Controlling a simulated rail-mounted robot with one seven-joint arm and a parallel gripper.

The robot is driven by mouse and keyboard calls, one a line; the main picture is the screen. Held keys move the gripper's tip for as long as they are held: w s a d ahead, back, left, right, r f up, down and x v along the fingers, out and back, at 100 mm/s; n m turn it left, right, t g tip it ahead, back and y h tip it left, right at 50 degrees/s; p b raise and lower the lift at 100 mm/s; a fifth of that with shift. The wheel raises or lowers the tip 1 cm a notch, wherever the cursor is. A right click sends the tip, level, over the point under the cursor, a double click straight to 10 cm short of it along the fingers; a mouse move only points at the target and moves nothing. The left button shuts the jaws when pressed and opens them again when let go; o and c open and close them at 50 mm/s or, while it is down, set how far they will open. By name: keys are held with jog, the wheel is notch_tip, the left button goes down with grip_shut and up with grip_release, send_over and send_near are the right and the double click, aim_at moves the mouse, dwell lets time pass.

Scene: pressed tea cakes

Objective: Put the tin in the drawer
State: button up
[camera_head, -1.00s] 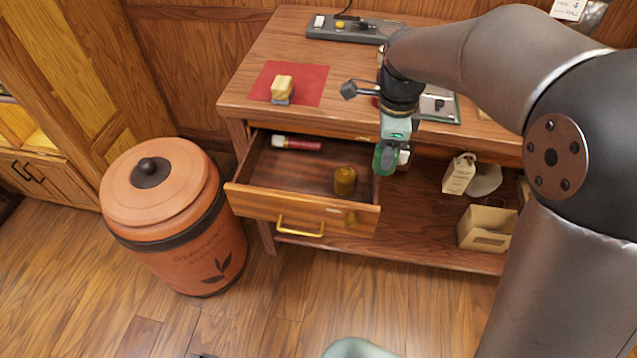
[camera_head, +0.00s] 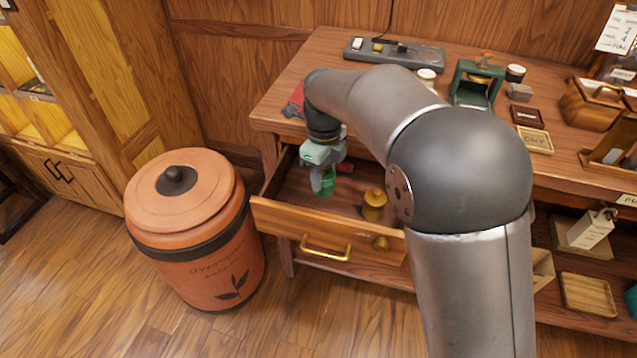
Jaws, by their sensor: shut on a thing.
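My gripper (camera_head: 322,178) is over the left part of the open drawer (camera_head: 340,228), pointing down. It is shut on a small green thing that looks like a tin (camera_head: 327,184). The green tin is partly hidden by the gripper, and I cannot tell whether its bottom touches the drawer floor. The drawer is pulled out from the wooden desk and has a brass handle. A brass-coloured pot with a knob (camera_head: 373,206) stands inside it, right of my gripper.
My arm crosses above the desk top (camera_head: 283,88) and hides much of its middle. A large terracotta canister (camera_head: 195,235) stands on the floor left of the drawer. A green press (camera_head: 476,84), small boxes and jars stand on the desk at the right.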

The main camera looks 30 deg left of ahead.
jog(key=shift+a+f, duration=0.4)
jog(key=shift+f, duration=0.05)
jog(key=shift+a+f, duration=0.15)
jog(key=shift+f, duration=0.8)
jog(key=shift+a+f, duration=0.15)
jog(key=shift+f, duration=0.8)
jog(key=shift+f, duration=0.15)
jog(key=o, duration=1)
notch_tip(320, 180, up, 12)
jog(key=shift+r+p, duration=0.1)
jog(key=shift+p, duration=0.4)
